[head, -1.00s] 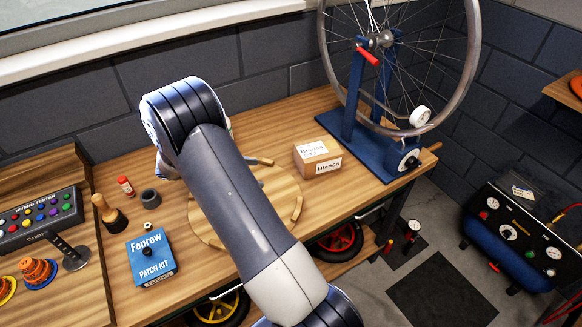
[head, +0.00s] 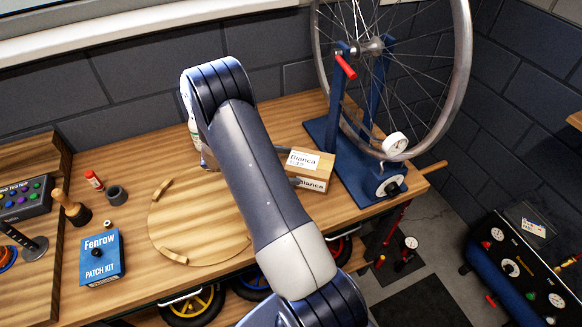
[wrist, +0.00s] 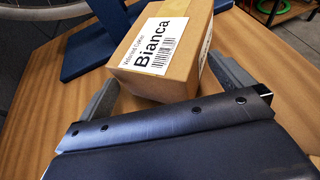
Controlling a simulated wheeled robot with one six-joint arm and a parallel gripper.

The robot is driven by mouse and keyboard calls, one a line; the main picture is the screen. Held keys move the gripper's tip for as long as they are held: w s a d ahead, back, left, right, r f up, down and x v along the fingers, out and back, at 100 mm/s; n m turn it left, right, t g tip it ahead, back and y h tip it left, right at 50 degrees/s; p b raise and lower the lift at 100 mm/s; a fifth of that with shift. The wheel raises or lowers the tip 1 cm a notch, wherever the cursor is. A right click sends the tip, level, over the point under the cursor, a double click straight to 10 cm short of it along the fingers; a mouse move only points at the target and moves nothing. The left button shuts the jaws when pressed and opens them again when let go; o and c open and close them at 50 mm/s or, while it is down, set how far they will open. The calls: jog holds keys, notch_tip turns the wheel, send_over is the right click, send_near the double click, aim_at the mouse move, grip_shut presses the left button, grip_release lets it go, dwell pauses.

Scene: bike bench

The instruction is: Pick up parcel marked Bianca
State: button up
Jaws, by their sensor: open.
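The parcel marked Bianca (head: 318,172) is a small brown cardboard box with white labels. It sits on the wooden bench beside the blue wheel stand. In the wrist view the parcel (wrist: 180,78) is close in front of my gripper (wrist: 165,88), with its Bianca label readable. My gripper is open, with one grey finger to the left of the box and one to the right. The near end of the box reaches between the fingers. I cannot tell whether either finger touches it. In the head view my arm hides most of my gripper.
The blue truing stand (head: 355,165) with a bicycle wheel (head: 465,60) stands just right of the parcel. A round wooden board (head: 190,225) lies left of it. A Fenrow patch kit (head: 101,258) and small items are further left. A bottle (head: 190,118) is partly hidden behind my arm.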

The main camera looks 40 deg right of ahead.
jog(key=shift+s, duration=0.1)
jog(key=c, duration=1.5)
